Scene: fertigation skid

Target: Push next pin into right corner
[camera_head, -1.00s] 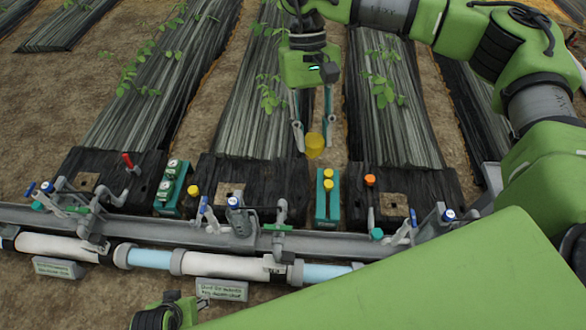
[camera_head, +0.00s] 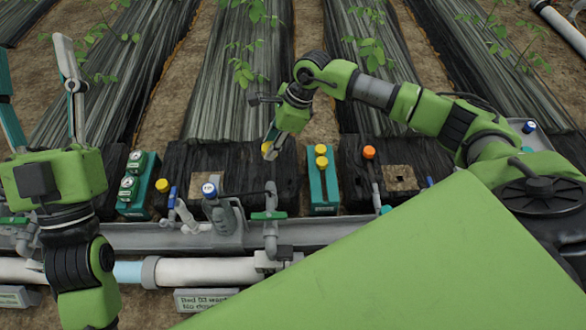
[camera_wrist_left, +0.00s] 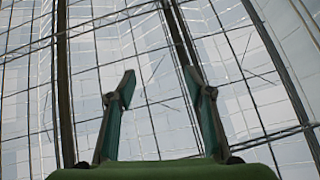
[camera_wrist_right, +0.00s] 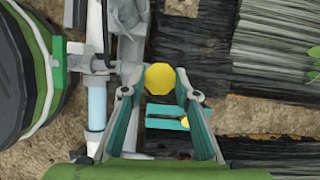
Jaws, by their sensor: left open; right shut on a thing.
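My right gripper (camera_head: 268,152) is shut on a yellow pin (camera_wrist_right: 159,78). It holds the pin over the black end mat (camera_head: 230,155) of the middle bed, left of the teal pin holder (camera_head: 322,190). I cannot tell whether the pin touches the mat. Two yellow pins (camera_head: 321,156) stand in the holder. Another yellow pin (camera_head: 162,185) stands at the mat's left front corner. My left gripper (camera_head: 70,65) is open and empty, raised at the left with its fingers up; its wrist view shows them spread (camera_wrist_left: 160,105) against the roof.
A grey rail (camera_head: 335,234) and a white pipe (camera_head: 205,271) run along the front. An orange pin (camera_head: 369,152) stands on the right mat. A teal gauge box (camera_head: 134,190) is at the left.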

